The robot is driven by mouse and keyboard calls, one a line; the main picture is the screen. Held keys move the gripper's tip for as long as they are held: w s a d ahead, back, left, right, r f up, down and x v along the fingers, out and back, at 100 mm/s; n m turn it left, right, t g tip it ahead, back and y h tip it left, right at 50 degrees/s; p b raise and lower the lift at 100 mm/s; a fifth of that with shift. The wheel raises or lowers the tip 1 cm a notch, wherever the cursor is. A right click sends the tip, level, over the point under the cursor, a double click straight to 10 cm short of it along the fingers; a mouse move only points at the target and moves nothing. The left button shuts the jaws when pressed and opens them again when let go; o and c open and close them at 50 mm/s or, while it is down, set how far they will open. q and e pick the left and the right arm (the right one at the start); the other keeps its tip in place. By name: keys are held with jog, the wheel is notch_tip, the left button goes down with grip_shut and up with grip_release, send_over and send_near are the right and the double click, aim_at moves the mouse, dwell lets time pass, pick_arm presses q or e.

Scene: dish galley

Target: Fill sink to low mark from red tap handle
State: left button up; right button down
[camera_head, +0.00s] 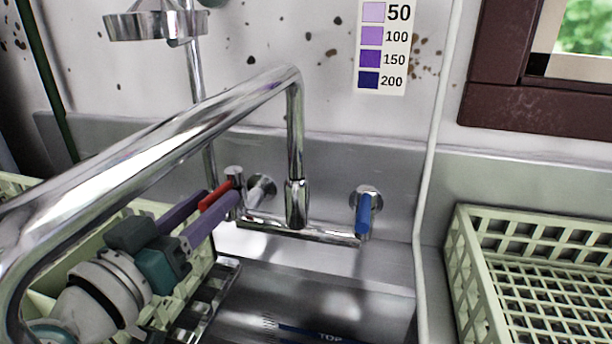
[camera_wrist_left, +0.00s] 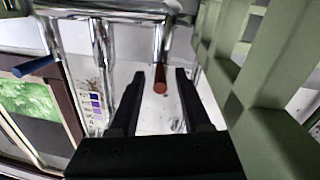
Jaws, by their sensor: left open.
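The red tap handle (camera_head: 215,196) sticks out from the left end of the chrome mixer tap (camera_head: 300,230). My left gripper (camera_head: 218,203) comes in from the left, open, with its fingers on either side of the red handle. In the left wrist view, the red handle (camera_wrist_left: 160,82) shows between the two fingertips (camera_wrist_left: 160,74), with gaps visible on both sides. The sink (camera_head: 350,285) lies below the tap. A dark blue band with the letters TOP (camera_head: 325,335) shows at the picture's bottom edge. I cannot make out any water. My right gripper is out of view.
The blue handle (camera_head: 364,213) is at the tap's right end. A large chrome spout (camera_head: 150,150) arches across the left. A pale green crate (camera_head: 475,290) stands right; another (camera_head: 140,207) lies behind my left gripper. A white pipe (camera_head: 432,150) runs down the wall.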

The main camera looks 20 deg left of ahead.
pick_arm(q)
jog(key=s, duration=0.7)
jog(key=shift+s+d, duration=0.2)
